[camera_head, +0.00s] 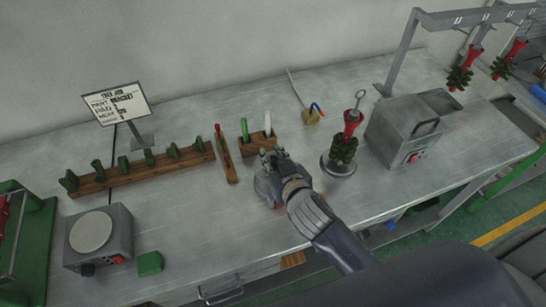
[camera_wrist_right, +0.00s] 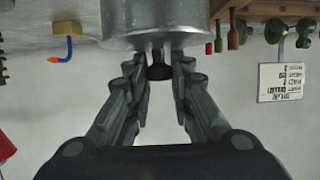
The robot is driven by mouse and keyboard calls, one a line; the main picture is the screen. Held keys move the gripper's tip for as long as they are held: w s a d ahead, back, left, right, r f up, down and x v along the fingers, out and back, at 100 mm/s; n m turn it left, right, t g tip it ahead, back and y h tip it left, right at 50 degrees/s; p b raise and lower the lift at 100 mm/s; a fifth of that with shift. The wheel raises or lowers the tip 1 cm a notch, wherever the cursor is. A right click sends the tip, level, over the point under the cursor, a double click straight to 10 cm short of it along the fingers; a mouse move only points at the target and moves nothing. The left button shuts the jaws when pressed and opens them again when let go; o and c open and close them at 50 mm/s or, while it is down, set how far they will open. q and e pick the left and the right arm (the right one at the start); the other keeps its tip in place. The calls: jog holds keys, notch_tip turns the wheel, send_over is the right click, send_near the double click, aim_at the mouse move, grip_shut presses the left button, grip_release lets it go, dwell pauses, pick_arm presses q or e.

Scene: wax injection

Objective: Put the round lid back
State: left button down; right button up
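A round metal pot (camera_head: 266,190) stands near the front of the bench, mostly hidden behind my right gripper (camera_head: 272,160) in the head view. In the right wrist view, which is upside down, the shiny round metal body (camera_wrist_right: 155,14) fills the top middle. The round lid (camera_wrist_right: 158,40) shows as its near metal rim, with a dark knob (camera_wrist_right: 159,71) in the centre. The two fingers of my right gripper (camera_wrist_right: 160,66) close in on both sides of this knob and appear to touch it. The lid appears to sit on the pot. My left gripper is not in view.
A wooden holder (camera_head: 256,146) with green and white handled tools stands just behind the pot. A red and green wax tree (camera_head: 344,148) stands on a round base to the right, beside a grey box machine (camera_head: 402,130). A hotplate (camera_head: 98,238) stands at the left.

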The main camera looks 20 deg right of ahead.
jog(key=shift+o, duration=1.3)
jog(key=shift+s+r, duration=0.1)
jog(key=shift+r, duration=0.2)
jog(key=b+v, duration=0.2)
jog(key=v, duration=0.9)
jog(key=shift+s+r, duration=0.2)
jog(key=shift+s, duration=0.15)
jog(key=shift+d, duration=0.1)
